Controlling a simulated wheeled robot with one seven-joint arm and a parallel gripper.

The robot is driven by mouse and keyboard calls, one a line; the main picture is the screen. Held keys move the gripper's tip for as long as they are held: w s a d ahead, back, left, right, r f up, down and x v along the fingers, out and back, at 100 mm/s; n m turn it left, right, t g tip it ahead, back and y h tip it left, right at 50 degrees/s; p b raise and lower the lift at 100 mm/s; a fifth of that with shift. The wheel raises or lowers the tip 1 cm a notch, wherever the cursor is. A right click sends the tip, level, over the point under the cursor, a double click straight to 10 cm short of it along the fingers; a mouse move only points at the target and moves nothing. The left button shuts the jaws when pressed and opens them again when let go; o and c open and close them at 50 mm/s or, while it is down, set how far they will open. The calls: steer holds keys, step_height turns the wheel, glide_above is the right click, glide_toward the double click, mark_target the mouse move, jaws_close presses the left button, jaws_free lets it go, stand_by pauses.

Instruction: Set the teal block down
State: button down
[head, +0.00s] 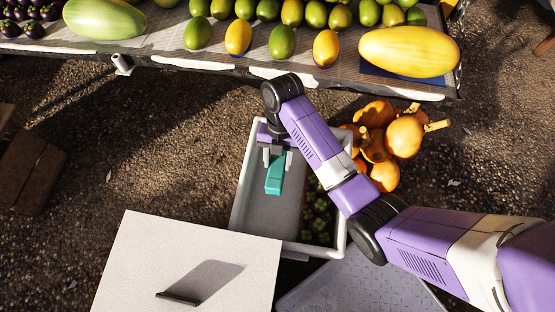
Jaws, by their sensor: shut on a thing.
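The teal block (274,178) hangs from my gripper (276,158), which is shut on its upper end. The block shows over the bare left part of a light grey bin (246,205). I cannot tell from this one view whether the block touches the bin floor. My purple and white arm reaches in from the lower right and hides the bin's upper right side and part of what lies in it.
Small dark green fruits (318,215) lie in the bin's right part. A white box (190,265) with a dark handle stands in front. A pile of orange pumpkins (385,145) lies right of the bin. The fruit table (160,50) spans the back. Gravel lies open at left.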

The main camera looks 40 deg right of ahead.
step_height(320, 180, down, 14)
steer(key=b, duration=0.4)
steer(key=shift+r, duration=0.1)
steer(key=c, duration=0.7)
jaws_free()
steer(key=p+v, duration=0.3)
steer(key=v, duration=0.9)
